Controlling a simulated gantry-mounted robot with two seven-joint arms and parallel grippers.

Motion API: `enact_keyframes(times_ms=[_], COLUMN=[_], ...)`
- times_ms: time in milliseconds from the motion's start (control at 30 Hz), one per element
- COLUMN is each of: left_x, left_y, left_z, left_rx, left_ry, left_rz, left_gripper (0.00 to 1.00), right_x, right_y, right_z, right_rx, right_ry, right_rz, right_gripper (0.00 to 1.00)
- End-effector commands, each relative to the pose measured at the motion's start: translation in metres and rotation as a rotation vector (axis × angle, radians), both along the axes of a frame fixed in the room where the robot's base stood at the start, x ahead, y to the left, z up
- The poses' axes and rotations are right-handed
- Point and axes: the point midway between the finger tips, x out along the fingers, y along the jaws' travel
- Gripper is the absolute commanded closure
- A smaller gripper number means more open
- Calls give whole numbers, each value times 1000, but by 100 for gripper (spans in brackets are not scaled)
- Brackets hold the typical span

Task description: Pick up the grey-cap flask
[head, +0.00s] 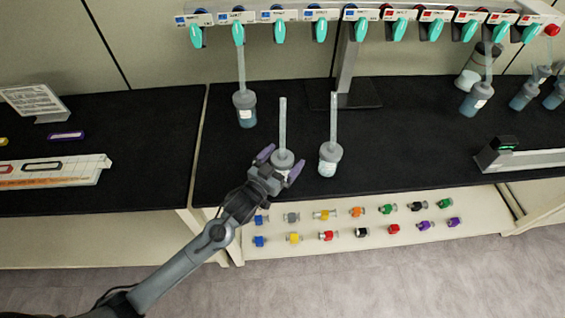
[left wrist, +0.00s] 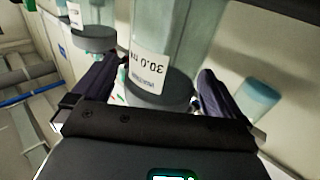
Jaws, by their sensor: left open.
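A grey-cap flask (head: 283,158) with a clear tube rising from its cap stands near the front of the black bench. My left gripper (head: 279,163) is open, with its purple fingers on either side of this flask. In the left wrist view, the flask (left wrist: 182,38) carries a white label and its grey cap (left wrist: 160,97) lies between the two fingers (left wrist: 160,75). I cannot tell whether the fingers touch it. A second grey-capped flask with a tube (head: 329,159) stands just to the right. My right gripper is not in view.
A rack (head: 350,14) with teal valves spans the back; one flask (head: 245,109) is under a tube there, others at right. The rack's stand (head: 345,95) is behind the two front flasks. Coloured connectors (head: 326,236) fill the shelf below. A white tray (head: 55,172) lies left.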

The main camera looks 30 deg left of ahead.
Motion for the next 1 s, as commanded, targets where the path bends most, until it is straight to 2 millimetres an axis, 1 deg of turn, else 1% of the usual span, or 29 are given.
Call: enact_keyframes(times_ms=[167, 200, 367, 700, 1000], left_x=[0, 0, 0, 0, 0], left_y=[0, 0, 0, 0, 0], left_z=[0, 0, 0, 0, 2], left_rx=[0, 0, 0, 0, 0], left_ry=[1, 1, 1, 1, -1], left_rz=[-1, -1, -1, -1, -1], left_gripper=[0, 3, 28, 80, 80], right_x=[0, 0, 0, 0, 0], right_y=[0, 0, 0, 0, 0], right_z=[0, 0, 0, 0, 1], right_rx=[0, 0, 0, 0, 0], right_ry=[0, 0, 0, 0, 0], right_rz=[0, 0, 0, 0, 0], right_gripper=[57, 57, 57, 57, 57])
